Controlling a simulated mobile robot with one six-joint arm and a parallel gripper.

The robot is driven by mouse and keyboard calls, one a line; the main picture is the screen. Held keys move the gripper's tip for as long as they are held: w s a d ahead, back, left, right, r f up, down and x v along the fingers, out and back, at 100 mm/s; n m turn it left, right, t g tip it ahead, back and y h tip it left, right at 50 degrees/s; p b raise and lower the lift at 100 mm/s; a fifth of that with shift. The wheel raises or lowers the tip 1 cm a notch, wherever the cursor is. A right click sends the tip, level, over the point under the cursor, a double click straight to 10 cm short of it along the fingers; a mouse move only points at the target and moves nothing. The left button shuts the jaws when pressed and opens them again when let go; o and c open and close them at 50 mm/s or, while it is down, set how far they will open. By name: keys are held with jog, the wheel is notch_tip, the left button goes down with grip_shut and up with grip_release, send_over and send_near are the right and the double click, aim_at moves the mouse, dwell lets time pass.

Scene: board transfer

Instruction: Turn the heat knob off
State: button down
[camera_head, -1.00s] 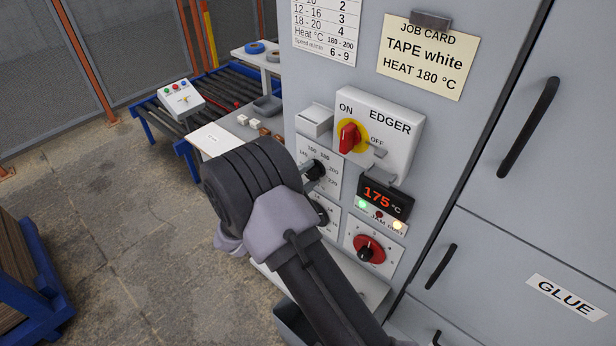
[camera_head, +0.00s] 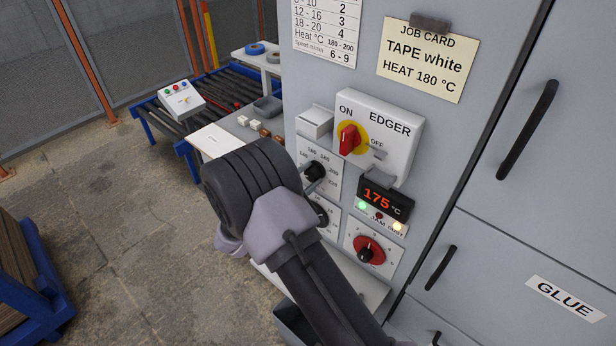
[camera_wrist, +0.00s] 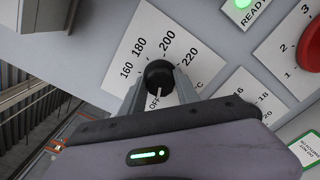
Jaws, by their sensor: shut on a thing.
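The heat knob (camera_wrist: 159,75) is a round black knob on a white dial plate (camera_wrist: 123,52) marked 160, 180, 200, 220 and OFF. A pale pointer line on it points down toward the OFF mark in the wrist view. My gripper (camera_wrist: 160,84) is shut on the knob, one grey finger on each side. In the head view the knob (camera_head: 315,169) shows just past my wrist, and my gripper (camera_head: 314,184) is partly hidden by the wrist. A red display (camera_head: 381,199) reads 175 °C.
The EDGER switch box (camera_head: 390,125) with a red handle sits above right of the dial. A second dial (camera_head: 321,212) and a red knob (camera_head: 365,252) lie below. A job card (camera_head: 428,55) reads HEAT 180 °C. A roller conveyor (camera_head: 150,110) stands behind left.

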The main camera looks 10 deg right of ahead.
jog(key=c, duration=0.9)
grip_release()
jog(key=shift+a, duration=0.1)
jog(key=v, duration=1.7)
jog(key=shift+s+p, duration=0.15)
jog(key=shift+p, duration=0.3)
